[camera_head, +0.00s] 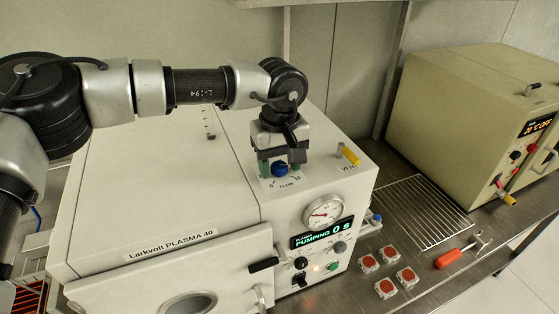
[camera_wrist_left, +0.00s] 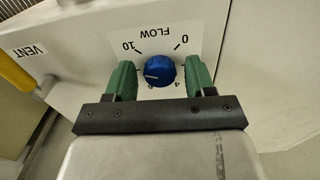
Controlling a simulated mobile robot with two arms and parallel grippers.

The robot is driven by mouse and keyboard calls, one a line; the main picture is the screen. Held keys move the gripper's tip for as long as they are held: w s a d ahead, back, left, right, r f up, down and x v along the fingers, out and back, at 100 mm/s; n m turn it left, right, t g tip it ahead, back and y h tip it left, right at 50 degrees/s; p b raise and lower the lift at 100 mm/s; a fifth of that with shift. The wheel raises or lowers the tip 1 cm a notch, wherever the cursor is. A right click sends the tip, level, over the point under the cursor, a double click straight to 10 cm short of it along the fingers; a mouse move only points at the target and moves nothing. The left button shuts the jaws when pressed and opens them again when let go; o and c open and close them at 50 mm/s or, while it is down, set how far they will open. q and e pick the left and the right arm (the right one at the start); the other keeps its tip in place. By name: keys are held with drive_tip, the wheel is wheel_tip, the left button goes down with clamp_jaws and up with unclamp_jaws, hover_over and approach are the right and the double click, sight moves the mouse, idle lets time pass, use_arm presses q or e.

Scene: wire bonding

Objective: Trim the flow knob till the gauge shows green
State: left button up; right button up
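The blue flow knob (camera_head: 280,169) sits on top of the white plasma cleaner (camera_head: 160,180), on a FLOW label marked 0 to 10. In the left wrist view the knob (camera_wrist_left: 160,71) lies between the green fingers of my left gripper (camera_wrist_left: 161,80). The fingers are apart, with small gaps to the knob on both sides. In the head view my left gripper (camera_head: 280,164) points down over the knob. The round gauge (camera_head: 323,211) is on the front panel; its needle shows, but its coloured zones are too small to read. My right gripper is out of view.
A yellow vent valve (camera_head: 348,155) stands right of the knob. The display (camera_head: 322,232) reads PUMPING 0 S. Several red-and-white parts (camera_head: 387,288) and a red-handled tool (camera_head: 450,258) lie on the bench. A beige oven (camera_head: 465,110) and a wire rack (camera_head: 425,210) are at the right.

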use_arm(q)
drive_tip(key=c, duration=0.8)
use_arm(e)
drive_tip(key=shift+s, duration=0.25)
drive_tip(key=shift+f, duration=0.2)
